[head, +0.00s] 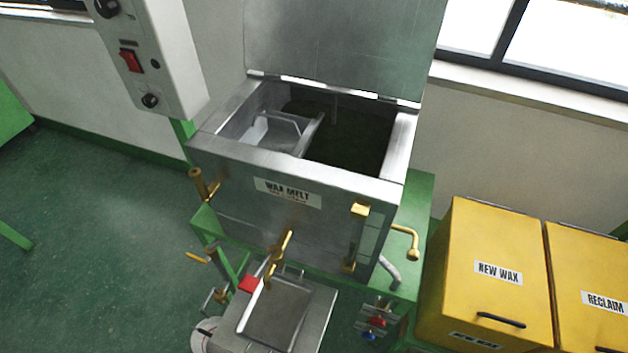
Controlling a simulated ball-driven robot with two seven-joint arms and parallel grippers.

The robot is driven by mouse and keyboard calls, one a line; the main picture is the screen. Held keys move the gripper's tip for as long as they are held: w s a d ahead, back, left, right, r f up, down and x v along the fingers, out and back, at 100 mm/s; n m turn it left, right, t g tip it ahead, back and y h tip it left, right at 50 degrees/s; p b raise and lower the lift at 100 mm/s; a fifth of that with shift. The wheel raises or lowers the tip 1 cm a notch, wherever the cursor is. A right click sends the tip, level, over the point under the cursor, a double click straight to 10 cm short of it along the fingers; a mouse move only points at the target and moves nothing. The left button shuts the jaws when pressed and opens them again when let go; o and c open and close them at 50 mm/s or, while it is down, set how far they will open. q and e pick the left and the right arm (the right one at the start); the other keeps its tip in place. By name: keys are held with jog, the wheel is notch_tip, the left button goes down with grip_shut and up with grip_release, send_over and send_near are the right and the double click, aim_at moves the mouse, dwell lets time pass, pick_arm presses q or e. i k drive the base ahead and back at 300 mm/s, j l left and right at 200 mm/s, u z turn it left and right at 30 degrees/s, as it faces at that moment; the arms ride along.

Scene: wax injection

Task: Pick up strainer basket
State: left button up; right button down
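The wax melt tank (225,150) is a steel box in the middle of the head view, with its lid raised at the back. In the left part of its opening is a grey metal insert with a raised bar like a handle (272,118), which looks like the strainer basket. Its lower part is hidden inside the tank, and I cannot make out any mesh. The right part of the opening holds a dark surface (350,140). Neither of my grippers is in view, and nothing touches the basket.
The raised lid (340,45) stands behind the opening. A control box (150,60) with a red switch hangs at the upper left. Brass valves (280,255) and a steel tray (275,312) are in front and below. Yellow bins (485,250) stand at right. Green floor is open at left.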

aim_at(287, 133)
jog(key=l+z, duration=0.15)
jog(key=l, duration=0.4)
jog(key=i+l+z, duration=0.15)
jog(key=l, duration=0.4)
jog(key=i+l+z, duration=0.15)
jog(key=l, duration=0.4)
jog(key=k, duration=0.05)
